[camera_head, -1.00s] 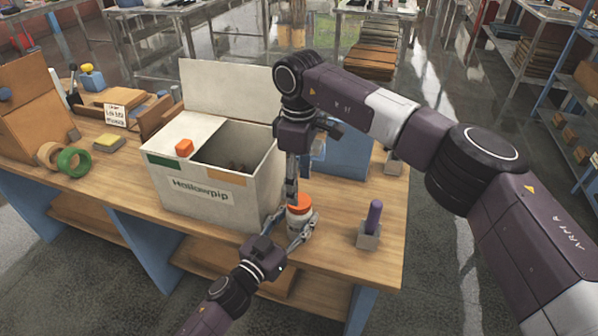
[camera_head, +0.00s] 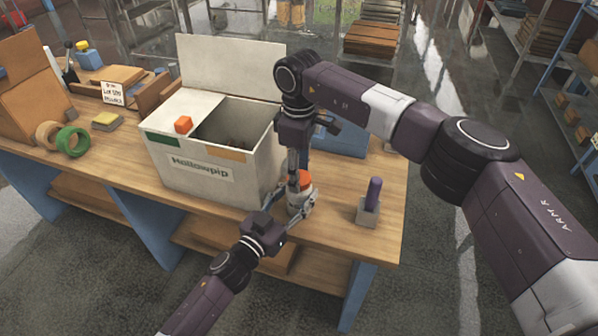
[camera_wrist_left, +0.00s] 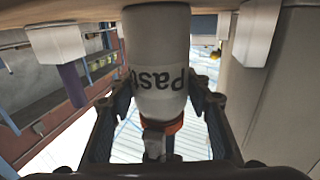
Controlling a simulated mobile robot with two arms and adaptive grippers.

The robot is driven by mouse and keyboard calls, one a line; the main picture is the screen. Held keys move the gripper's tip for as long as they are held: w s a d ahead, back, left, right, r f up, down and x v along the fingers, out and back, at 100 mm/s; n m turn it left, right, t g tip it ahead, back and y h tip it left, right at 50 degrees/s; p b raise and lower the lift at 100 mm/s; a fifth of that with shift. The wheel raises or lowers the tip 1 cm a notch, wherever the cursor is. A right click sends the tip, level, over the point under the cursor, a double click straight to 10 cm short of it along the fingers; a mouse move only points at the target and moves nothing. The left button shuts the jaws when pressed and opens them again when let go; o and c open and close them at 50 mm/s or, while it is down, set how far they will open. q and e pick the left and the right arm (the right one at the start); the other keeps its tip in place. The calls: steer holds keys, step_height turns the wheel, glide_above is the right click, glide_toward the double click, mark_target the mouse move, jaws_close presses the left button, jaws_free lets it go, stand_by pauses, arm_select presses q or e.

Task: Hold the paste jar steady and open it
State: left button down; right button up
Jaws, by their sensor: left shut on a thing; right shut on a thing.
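The white paste jar (camera_head: 296,203) stands upright near the bench's front edge, with an orange lid (camera_head: 305,177) on top. My left gripper (camera_head: 300,212) is shut around the jar's body from the front. In the left wrist view the jar (camera_wrist_left: 155,50) appears upside down with its "Paste" label showing, between the left gripper's fingers (camera_wrist_left: 160,98). My right gripper (camera_head: 294,180) points down from above and is shut on the lid. A finger of it overlaps the orange lid (camera_wrist_left: 172,127) in the left wrist view. The lid's far side is hidden.
A large white box labelled "Hallowpip" (camera_head: 200,168) stands open close to the jar's left. A grey holder (camera_head: 368,212) with a purple-handled item (camera_head: 373,193) stands to the right. Tape rolls (camera_head: 72,141) lie far left. The bench (camera_head: 335,228) is clear between jar and holder.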

steer(key=shift+c, duration=1.1)
steer(key=n, duration=0.3)
steer(key=shift+n, duration=0.4)
steer(key=n, duration=0.3)
steer(key=shift+r+n, duration=0.1)
steer(key=shift+n, duration=0.3)
steer(key=n, duration=1)
steer(key=shift+n, duration=0.4)
steer(key=n, duration=0.3)
steer(key=shift+w+n, duration=0.1)
steer(key=shift+n, duration=0.2)
steer(key=n, duration=1.9)
steer(key=shift+r+n, duration=0.1)
steer(key=shift+n, duration=0.2)
arm_select(q)
steer(key=shift+d, duration=0.1)
arm_select(e)
steer(key=n, duration=0.5)
arm_select(q)
steer(key=shift+s, duration=0.1)
arm_select(e)
steer(key=n, duration=0.7)
